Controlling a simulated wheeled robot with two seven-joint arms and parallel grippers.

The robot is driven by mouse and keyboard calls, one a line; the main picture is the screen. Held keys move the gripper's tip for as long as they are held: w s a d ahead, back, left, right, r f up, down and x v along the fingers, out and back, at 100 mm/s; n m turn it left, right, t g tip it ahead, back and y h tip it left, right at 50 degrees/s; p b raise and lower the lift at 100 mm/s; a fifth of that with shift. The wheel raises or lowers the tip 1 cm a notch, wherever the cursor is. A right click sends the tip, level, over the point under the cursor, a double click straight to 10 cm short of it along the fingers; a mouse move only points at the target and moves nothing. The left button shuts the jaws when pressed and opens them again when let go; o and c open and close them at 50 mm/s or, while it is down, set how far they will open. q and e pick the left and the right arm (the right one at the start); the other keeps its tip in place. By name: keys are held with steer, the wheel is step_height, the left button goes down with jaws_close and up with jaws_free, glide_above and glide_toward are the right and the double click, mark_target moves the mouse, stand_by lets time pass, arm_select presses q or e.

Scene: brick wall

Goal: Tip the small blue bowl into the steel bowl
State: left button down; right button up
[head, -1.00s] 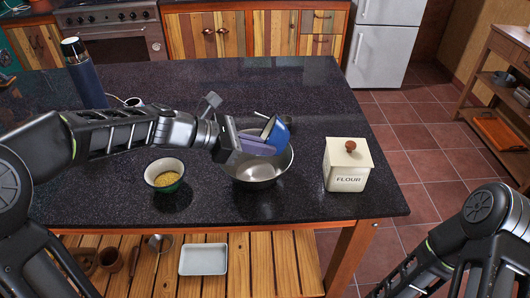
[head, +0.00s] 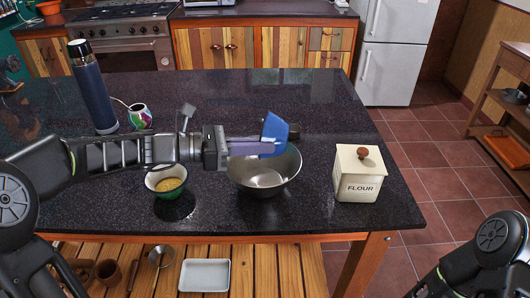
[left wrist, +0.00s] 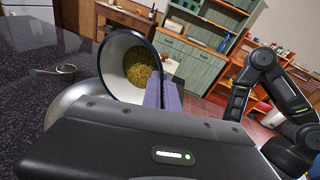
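The small blue bowl (head: 273,132) is held tilted on its side above the back of the steel bowl (head: 240,184). My left gripper (head: 262,147) is shut on its wall with lilac fingers. In the left wrist view the blue bowl (left wrist: 112,52) shows its white inside with yellow-green grain lying in it, and the fingers (left wrist: 165,95) grip its rim. The steel bowl (left wrist: 65,103) shows partly below it, and its visible inside in the head view looks empty. My right arm is at the lower right; its gripper is out of frame.
A second bowl with yellow grain (head: 168,190) stands left of the steel bowl, under my left arm. A flour canister (head: 358,183) stands to the right. A dark flask (head: 92,95) and a colourful cup (head: 139,116) are at the left.

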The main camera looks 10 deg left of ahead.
arm_select(q)
steer(key=shift+a+r+n+t+h+b, duration=0.1)
steer(key=shift+a+n+t+h+b, duration=0.6)
steer(key=shift+h, duration=0.35)
steer(key=shift+a+r+n+t+h+b, duration=0.1)
steer(key=shift+a+n+t+h+b, duration=0.35)
steer(key=shift+a+h+b, duration=0.45)
steer(key=shift+d, duration=0.2)
steer(key=shift+r+h, duration=0.1)
steer(key=shift+h, duration=0.15)
